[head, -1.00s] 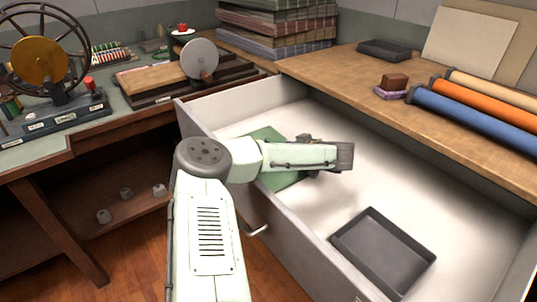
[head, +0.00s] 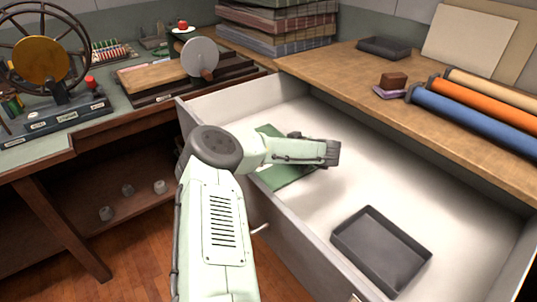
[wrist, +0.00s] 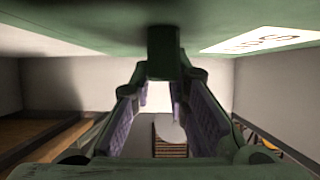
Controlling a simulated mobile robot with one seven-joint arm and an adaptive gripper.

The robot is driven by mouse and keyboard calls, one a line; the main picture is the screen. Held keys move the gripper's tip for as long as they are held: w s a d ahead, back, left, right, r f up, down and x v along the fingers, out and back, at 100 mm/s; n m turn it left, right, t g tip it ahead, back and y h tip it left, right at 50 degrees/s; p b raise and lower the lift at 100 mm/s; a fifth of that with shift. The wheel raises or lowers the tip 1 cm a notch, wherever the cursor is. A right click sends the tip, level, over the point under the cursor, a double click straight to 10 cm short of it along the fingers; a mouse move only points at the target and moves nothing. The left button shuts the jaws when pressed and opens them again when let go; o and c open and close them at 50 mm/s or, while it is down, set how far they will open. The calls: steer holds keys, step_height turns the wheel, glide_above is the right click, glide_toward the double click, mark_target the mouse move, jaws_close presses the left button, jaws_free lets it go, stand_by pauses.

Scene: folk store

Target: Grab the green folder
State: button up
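The green folder (head: 288,172) lies flat in the open white drawer, on its left side, partly hidden behind my arm. In the wrist view the folder (wrist: 90,30) fills the top as a green surface with a white lettered label at right. A dark green block (wrist: 163,52) juts from it toward the fingers. My gripper (wrist: 160,88) is open, its two purple-padded fingers apart with light showing between them. I cannot tell whether the fingers touch the block.
A dark grey tray (head: 381,248) lies at the drawer's front right. The drawer's walls (head: 245,95) surround the folder. Coloured rolls (head: 480,115) and a small dark tray (head: 384,48) rest on the wooden counter. A bench with a grey disc (head: 200,59) stands at left. The drawer's middle is clear.

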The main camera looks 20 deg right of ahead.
jaws_close()
stand_by(0.3)
